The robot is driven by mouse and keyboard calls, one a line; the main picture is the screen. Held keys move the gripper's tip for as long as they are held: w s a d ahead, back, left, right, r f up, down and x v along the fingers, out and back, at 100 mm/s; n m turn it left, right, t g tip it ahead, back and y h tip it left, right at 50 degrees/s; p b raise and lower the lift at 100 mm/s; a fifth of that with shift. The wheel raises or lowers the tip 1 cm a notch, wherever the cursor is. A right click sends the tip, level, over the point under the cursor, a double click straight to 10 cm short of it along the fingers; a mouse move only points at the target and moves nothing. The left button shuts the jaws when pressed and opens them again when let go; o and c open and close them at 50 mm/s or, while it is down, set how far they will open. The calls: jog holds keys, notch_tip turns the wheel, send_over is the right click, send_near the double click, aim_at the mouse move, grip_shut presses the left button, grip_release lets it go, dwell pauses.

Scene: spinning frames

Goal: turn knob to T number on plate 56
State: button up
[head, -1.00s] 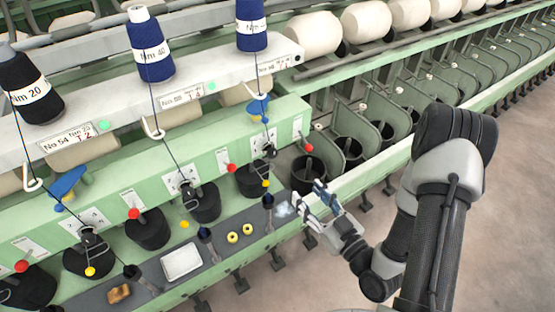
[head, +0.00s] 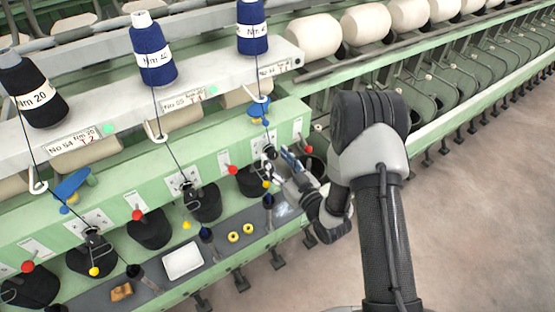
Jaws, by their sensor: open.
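The rightmost label plate (head: 273,70) sits on the white rail below a blue spool. Its print is too small to read surely, though a red T mark shows on it. Below it, on the green panel, a dark knob (head: 268,150) sits on a white dial plate (head: 257,143). My gripper (head: 279,164) is open with its fingers close to this knob, just below and right of it. I cannot tell whether they touch it. The knob's pointer and the dial's numbers cannot be made out.
Other label plates (head: 184,102) and dial plates (head: 174,183) lie to the left. A red-ball lever (head: 233,170) and yellow-ball levers stand near the knob. The grey shelf below holds a white tray (head: 183,261), two yellow rings (head: 240,232) and a brown block (head: 121,291).

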jog(key=shift+c, duration=0.4)
jog(key=c, duration=1)
jog(key=shift+b, duration=0.45)
